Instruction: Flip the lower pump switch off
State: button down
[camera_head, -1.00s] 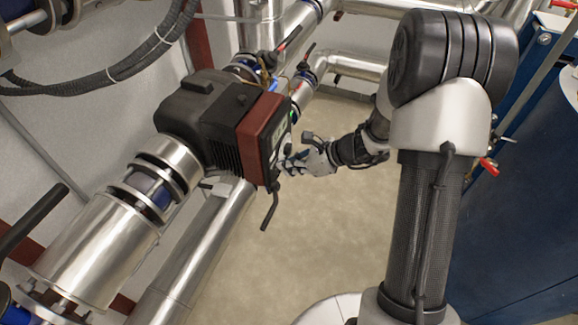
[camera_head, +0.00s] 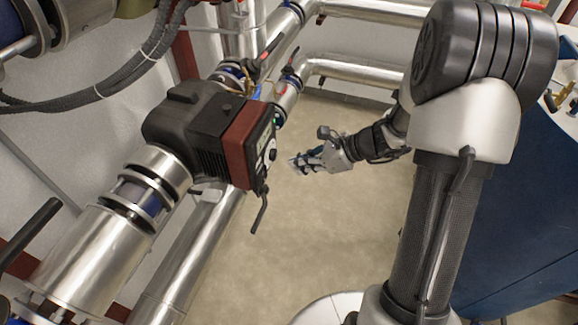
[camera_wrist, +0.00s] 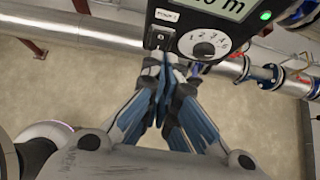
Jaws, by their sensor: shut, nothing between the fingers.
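The lower pump (camera_head: 200,125) is a dark grey body with a red-brown front (camera_head: 243,142) in an insulated pipe line, left of centre in the head view. Its black control panel fills the top of the wrist view, with a display (camera_wrist: 222,8), a numbered dial (camera_wrist: 205,43) and a lit green light (camera_wrist: 265,15). The small pump switch (camera_wrist: 160,36) sits below a white label, left of the dial. Its position is too small to tell. My gripper (camera_head: 296,161) is shut and empty, a little right of the panel. In the wrist view its blue fingertips (camera_wrist: 165,62) point at the switch area.
A black lever (camera_head: 260,215) hangs in front of the pump's lower edge. Silver pipes (camera_head: 350,70) run behind. Black cables (camera_head: 110,85) cross the upper left. A blue cabinet (camera_head: 530,200) stands right. The floor (camera_head: 310,230) between is clear.

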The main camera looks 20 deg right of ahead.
jog(key=shift+r+p+v, duration=0.3)
jog(key=shift+p+v, duration=0.05)
jog(key=shift+v, duration=1.4)
jog(key=shift+w+a, duration=0.15)
jog(key=shift+a, duration=0.05)
jog(key=s+a+r+n+g+h, duration=0.2)
jog(key=s+a+r+n+g, duration=0.1)
jog(key=s+a+r+n, duration=0.75)
jog(key=s+d+r+n+t+h, duration=0.1)
jog(key=s+d+r+n+h, duration=0.1)
jog(key=s+n, duration=0.4)
jog(key=s+d+r+n+h, duration=0.2)
jog(key=s+r+n+h, duration=0.1)
jog(key=s+n, duration=0.4)
jog(key=shift+s+n+t+h, duration=0.15)
jog(key=shift+n+t+h, duration=0.25)
jog(key=shift+n+h, duration=0.35)
